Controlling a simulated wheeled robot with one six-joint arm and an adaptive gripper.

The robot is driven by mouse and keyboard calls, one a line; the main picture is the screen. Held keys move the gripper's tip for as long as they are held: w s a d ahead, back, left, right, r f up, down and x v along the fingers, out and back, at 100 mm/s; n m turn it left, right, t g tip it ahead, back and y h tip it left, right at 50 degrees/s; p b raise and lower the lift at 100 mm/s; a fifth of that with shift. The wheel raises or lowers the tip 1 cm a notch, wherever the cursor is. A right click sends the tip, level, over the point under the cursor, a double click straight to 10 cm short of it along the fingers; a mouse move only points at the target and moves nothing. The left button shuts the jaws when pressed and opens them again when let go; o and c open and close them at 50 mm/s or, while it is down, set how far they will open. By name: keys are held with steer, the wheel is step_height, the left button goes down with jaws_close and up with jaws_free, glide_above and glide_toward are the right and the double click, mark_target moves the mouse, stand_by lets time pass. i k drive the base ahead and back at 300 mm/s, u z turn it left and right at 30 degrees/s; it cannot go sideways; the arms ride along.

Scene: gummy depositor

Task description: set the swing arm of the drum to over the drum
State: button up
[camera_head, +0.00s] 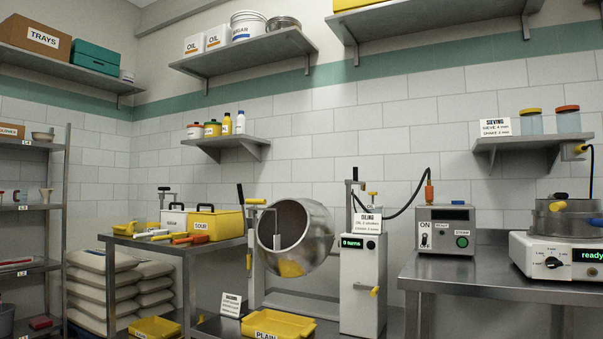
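The drum (314,226) is a round steel bowl, tilted with its open mouth toward the left front. Something yellow shows low in its mouth. A grey upright (255,262) stands at its left, with a black-topped lever (240,196) and a yellow handle (255,201) near the top. A thin bent rod shows in front of the mouth. At the right, a white column (362,300) reads "0 turns" and carries a short grey post (351,190) and an "OILING" sign. I cannot tell for sure which part is the swing arm. My gripper is out of view.
A steel table (218,246) with yellow and white bins and handled tools stands left of the drum. A yellow tray (278,326) marked "PLAIN" lies below. A black hose (402,204) runs to the steam box (446,231) on the right table (480,263).

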mark_target(363, 185)
steer(key=u, duration=0.65)
steer(key=i, duration=1.35)
steer(key=z, duration=0.8)
steer(key=i, duration=0.7)
steer(key=z, duration=0.8)
